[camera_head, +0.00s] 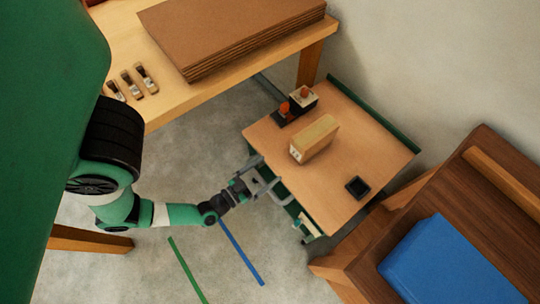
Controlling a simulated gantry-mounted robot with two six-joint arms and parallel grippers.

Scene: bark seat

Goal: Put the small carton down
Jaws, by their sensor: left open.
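The small carton (314,139) is a tan box with a pale end. It rests on the low wooden table (345,195), near the middle of its top. My left gripper (267,172) is at the table's left edge, to the lower left of the carton. It is open and apart from the carton, with nothing visible between its fingers. My right gripper is not in view.
A small black tray (357,187) lies near the table's right side. A workbench (182,98) holds stacked brown sheets (228,35). A wooden seat with a blue cushion (447,266) is at the lower right.

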